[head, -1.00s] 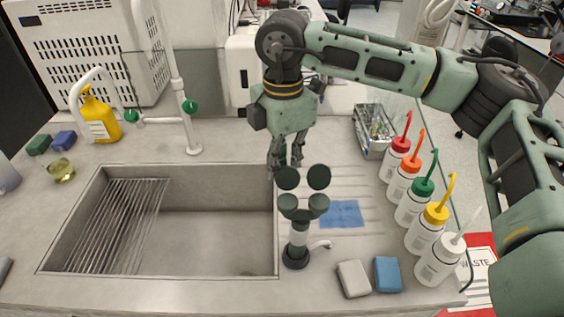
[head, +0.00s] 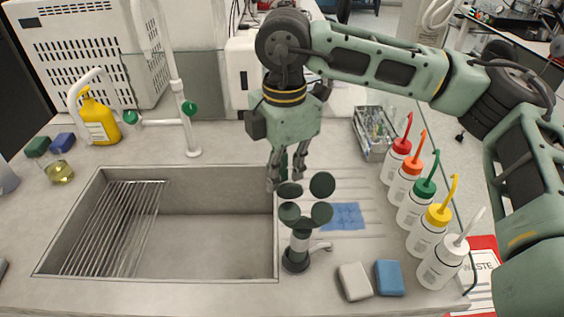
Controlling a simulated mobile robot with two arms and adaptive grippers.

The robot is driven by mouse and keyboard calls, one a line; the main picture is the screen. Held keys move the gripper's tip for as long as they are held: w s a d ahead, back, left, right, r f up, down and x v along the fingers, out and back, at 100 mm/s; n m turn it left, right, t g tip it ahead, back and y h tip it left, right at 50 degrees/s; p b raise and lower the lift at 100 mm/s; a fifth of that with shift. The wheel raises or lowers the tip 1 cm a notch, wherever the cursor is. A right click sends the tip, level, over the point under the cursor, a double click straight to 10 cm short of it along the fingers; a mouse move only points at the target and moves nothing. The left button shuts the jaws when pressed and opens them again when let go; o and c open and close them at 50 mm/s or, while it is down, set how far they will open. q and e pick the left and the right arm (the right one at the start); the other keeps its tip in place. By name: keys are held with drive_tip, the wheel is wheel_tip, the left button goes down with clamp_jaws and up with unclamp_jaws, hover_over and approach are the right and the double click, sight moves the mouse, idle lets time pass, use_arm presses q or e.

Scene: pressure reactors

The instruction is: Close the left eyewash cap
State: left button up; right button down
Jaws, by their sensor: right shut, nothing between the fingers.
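The right cap (head: 322,185) stands up as a fuller disc behind the right cup (head: 321,213). My right gripper (head: 285,183) points down, shut and empty, just behind the left cap. The cap partly hides its fingertips, and I cannot tell whether they touch it. My left gripper is not in view.
The sink (head: 210,235) lies left of the eyewash. A blue cloth (head: 345,216) lies to its right. Several bottles with coloured caps line the counter's right side, near a wire basket (head: 372,135). A white sponge (head: 355,281) and a blue sponge (head: 389,278) lie in front.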

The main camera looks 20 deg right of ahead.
drive_tip(key=shift+w, duration=0.15)
drive_tip(key=shift+w+d, duration=0.3)
drive_tip(key=shift+w, duration=0.55)
drive_tip(key=shift+f+b, duration=0.25)
drive_tip(key=shift+b, duration=0.1)
drive_tip(key=shift+f+b, duration=0.9)
drive_tip(key=shift+f, duration=0.05)
drive_tip(key=shift+r, duration=0.1)
wheel_tip(320, 180, up, 7)
drive_tip(key=p, duration=0.3)
drive_tip(key=shift+p, duration=0.3)
